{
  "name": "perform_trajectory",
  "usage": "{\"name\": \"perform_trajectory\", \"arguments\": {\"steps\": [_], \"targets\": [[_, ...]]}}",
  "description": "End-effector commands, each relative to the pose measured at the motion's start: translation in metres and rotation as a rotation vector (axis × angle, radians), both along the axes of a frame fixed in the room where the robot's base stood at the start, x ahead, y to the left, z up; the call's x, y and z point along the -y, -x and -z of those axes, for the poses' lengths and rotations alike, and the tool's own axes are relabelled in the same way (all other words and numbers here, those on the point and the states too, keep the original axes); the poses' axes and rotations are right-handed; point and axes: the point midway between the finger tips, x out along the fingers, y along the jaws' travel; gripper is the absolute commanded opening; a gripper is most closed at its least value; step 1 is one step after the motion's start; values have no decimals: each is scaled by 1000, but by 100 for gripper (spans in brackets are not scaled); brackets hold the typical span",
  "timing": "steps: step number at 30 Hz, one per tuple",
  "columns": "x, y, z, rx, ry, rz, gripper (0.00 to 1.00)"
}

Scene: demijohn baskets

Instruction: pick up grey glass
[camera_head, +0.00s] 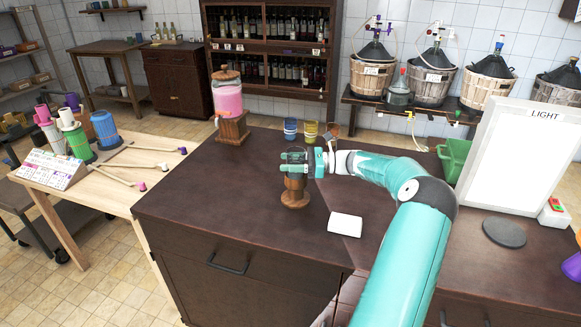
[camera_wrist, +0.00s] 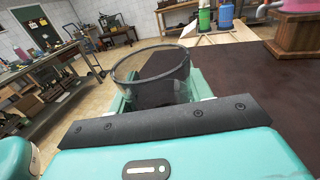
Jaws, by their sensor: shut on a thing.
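The grey glass (camera_wrist: 152,67) is clear with a dark rim and sits between my gripper's fingers in the wrist view, its open mouth showing. My gripper (camera_head: 293,163) is shut on it, above a round wooden stand (camera_head: 295,192) on the dark counter. In the camera_head view the fingers largely hide the glass. I cannot tell whether the glass touches the stand.
A blue glass (camera_head: 290,129), a yellow glass (camera_head: 311,132) and a brownish glass (camera_head: 332,131) stand behind my gripper. A pink drink dispenser (camera_head: 229,101) is at the back left. A white block (camera_head: 345,224) lies in front. The counter's left front is clear.

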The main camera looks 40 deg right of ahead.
Motion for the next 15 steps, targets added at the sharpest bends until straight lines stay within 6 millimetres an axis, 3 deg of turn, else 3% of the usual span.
{"name": "perform_trajectory", "arguments": {"steps": [3, 8, 12, 15], "targets": [[0, 3, -20, 1, 4, 1, 23], [-2, 28, -48, 0, 4, 3, 23], [-5, 53, -79, -1, 5, 3, 23], [-7, 82, -89, -3, 3, 4, 23]]}}
